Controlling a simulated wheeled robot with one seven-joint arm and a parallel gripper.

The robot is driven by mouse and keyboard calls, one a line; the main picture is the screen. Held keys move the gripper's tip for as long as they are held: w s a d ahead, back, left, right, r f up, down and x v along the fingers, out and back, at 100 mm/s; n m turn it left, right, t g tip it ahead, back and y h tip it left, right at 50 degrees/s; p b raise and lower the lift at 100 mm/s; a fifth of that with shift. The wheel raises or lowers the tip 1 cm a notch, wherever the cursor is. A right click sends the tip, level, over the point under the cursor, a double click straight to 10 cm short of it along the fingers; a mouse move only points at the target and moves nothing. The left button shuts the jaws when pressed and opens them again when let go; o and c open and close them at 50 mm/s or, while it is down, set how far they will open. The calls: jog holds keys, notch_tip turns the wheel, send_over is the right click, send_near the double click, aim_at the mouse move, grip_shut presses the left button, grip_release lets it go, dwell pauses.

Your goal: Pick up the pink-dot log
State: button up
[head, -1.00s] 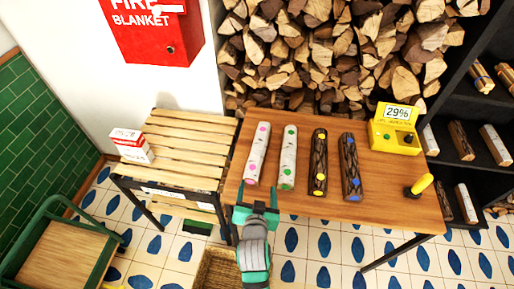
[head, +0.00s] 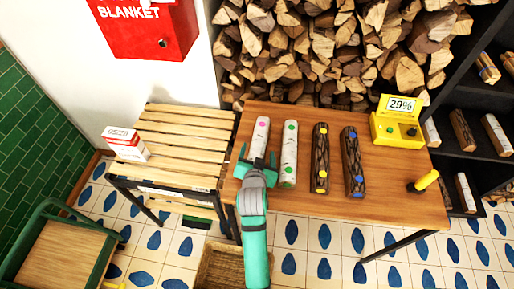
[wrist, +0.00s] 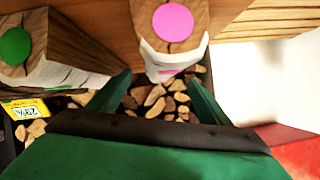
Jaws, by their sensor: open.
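The pink-dot log (head: 261,132) is a pale birch log lying lengthwise at the left of the wooden table, with a pink dot on its far part. My gripper (head: 257,162) is open over the log's near part and hides it. In the wrist view the pink-dot log (wrist: 172,40) shows its pink end dot, and the fingers of my gripper (wrist: 160,95) are spread on either side below it. I cannot tell whether they touch it.
A green-dot birch log (head: 289,155) lies close on the right, then a yellow-dot dark log (head: 320,160) and a blue-dot dark log (head: 352,165). A yellow meter (head: 397,125) reading 29% stands at the back right. A slatted bench (head: 180,125) adjoins the table's left.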

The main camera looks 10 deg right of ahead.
aim_at(259, 146)
jog(key=x, duration=0.5)
jog(key=shift+d+f, duration=0.2)
jog(key=shift+d, duration=0.05)
jog(key=shift+w+f, duration=0.2)
jog(key=shift+w, duration=0.1)
jog(key=shift+w, duration=0.1)
grip_shut()
jog(key=shift+a+r, duration=0.1)
jog(key=shift+r, duration=0.1)
